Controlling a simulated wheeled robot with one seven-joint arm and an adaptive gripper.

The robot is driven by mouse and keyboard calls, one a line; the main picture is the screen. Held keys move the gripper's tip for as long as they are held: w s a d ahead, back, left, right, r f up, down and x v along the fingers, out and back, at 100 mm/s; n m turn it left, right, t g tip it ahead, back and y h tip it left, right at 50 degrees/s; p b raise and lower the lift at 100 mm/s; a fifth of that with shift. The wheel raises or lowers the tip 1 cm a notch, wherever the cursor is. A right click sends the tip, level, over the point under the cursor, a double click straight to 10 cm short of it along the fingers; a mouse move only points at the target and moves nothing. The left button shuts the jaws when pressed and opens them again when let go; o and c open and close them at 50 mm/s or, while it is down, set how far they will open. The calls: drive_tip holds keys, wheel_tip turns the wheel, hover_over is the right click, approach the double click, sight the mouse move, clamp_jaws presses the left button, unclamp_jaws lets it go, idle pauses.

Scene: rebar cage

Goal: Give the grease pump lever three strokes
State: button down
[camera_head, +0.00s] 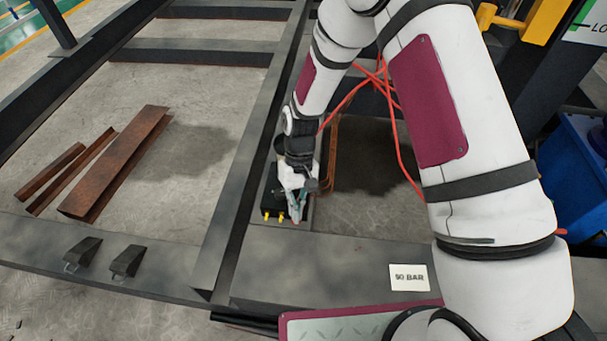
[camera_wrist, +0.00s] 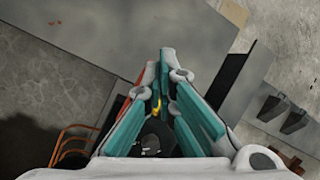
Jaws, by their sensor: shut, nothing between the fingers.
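The grease pump appears to be the dark block (camera_head: 270,203) with small yellow fittings (camera_head: 281,217) on its front, low beside the grey beam in the head view. My gripper (camera_head: 297,198) points down right over it and hides part of it. In the wrist view my gripper (camera_wrist: 166,72) has its teal fingers closed together at the tips with nothing held. A yellow bit (camera_wrist: 156,106) and a dark round part (camera_wrist: 150,143) show between the finger bases. A thin red strip (camera_wrist: 148,72) runs beside the left finger. I cannot make out the lever clearly, nor whether the fingers touch it.
A white card reading "90 BAR" (camera_head: 409,277) lies on the front beam. Red hoses (camera_head: 385,95) hang behind my arm. Rusty steel pieces (camera_head: 115,163) lie on the floor at left. Two dark wedges (camera_head: 127,261) sit on the front-left beam. A blue bin (camera_head: 575,185) stands at right.

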drive_tip(key=shift+s+f, duration=0.1)
drive_tip(key=shift+f, duration=0.15)
drive_tip(key=shift+s+f+b, duration=0.2)
drive_tip(key=shift+f+b, duration=0.15)
drive_tip(key=shift+f, duration=0.2)
drive_tip(key=w+f+p+v, duration=0.1)
drive_tip(key=p+v, duration=0.4)
drive_tip(key=v, duration=0.8)
drive_tip(key=shift+w+d+r+p, duration=0.2)
drive_tip(key=shift+w+r+p, duration=0.2)
drive_tip(key=shift+w, duration=0.2)
drive_tip(key=shift+f, duration=0.1)
drive_tip(key=shift+s+a+f, duration=0.1)
drive_tip(key=shift+s+f, duration=0.4)
